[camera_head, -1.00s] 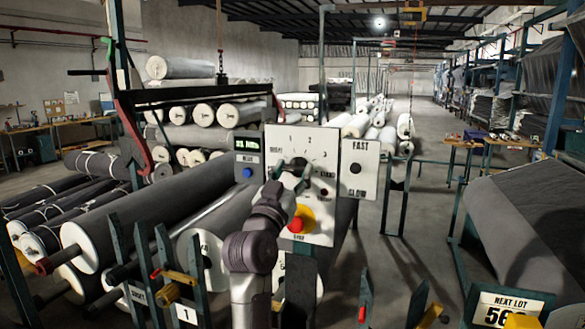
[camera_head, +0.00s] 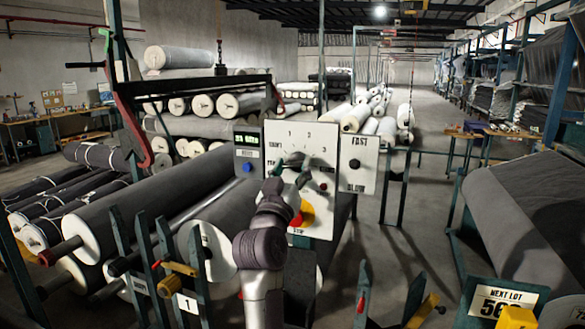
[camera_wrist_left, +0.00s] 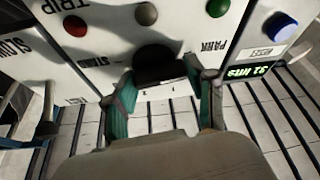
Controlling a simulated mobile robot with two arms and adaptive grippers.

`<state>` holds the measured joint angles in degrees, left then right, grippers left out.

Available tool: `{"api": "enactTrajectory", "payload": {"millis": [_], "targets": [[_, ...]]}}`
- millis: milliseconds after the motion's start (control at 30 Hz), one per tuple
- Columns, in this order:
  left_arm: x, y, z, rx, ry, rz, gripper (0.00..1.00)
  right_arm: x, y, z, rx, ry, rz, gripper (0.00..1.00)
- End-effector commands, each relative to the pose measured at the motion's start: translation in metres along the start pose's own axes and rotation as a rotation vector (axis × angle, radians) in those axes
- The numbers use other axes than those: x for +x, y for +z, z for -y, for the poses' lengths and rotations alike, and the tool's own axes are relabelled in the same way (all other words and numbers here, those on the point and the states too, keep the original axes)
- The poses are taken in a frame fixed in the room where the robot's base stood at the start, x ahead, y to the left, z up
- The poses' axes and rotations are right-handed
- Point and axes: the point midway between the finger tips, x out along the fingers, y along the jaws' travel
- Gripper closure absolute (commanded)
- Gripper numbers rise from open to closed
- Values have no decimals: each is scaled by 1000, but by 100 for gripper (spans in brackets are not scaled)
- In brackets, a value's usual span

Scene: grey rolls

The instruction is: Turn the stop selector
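The stop selector is a dark knob (camera_head: 293,159) on a white panel (camera_head: 318,140) with numbers and words printed around it. My left gripper (camera_head: 291,174) is in front of the panel, just below and at the knob. In the left wrist view, the black knob (camera_wrist_left: 156,64) shows between the tips of my left gripper (camera_wrist_left: 160,85). The two fingers are spread, one on each side, with a space between them; I cannot tell whether they touch the knob. The knob's pointer direction is not clear. My right gripper is not in view.
A red-and-yellow stop button (camera_head: 303,214) is low on the panel, close to my left arm. A display box with a blue button (camera_head: 248,168) stands left, a FAST/SLOW plate (camera_head: 357,165) right.

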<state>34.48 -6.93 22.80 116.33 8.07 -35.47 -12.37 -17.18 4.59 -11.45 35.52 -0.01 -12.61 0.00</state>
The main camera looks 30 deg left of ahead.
Motion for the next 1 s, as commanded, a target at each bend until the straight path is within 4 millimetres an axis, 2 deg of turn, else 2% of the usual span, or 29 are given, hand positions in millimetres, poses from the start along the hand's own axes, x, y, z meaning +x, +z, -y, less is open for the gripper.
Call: {"api": "enactTrajectory", "payload": {"millis": [33,100,467,567,800,1000], "targets": [[0,0,0,0,0,1,33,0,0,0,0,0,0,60],[0,0,0,0,0,1,21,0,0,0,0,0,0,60],[-3,0,0,3,0,0,21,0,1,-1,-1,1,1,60],[-14,1,0,3,0,1,21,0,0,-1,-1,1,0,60],[-55,1,0,3,-1,2,21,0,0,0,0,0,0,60],[-73,1,0,2,0,1,21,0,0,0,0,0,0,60]]}}
